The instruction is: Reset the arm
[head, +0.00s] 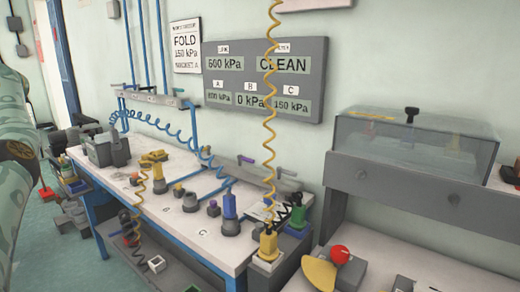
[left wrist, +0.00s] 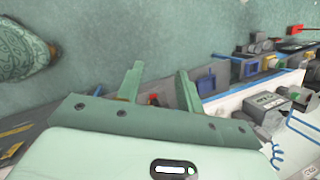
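My left gripper (left wrist: 160,70) shows in the left wrist view. Its two pale green fingers stand apart with nothing held between them. A small red thing (left wrist: 153,100) shows low between the fingers, but I cannot tell how far beyond them it is. In the head view, part of my left arm (head: 14,165) fills the left edge, and the left gripper is out of the picture. My right gripper is in neither view.
A workbench (head: 190,228) with a blue frame carries several fittings and yellow and blue coiled hoses. A grey shelf unit (head: 400,194) with a clear-covered case (head: 415,142) stands at right. A pressure board (head: 264,79) hangs on the wall. Green floor (head: 60,262) is open at lower left.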

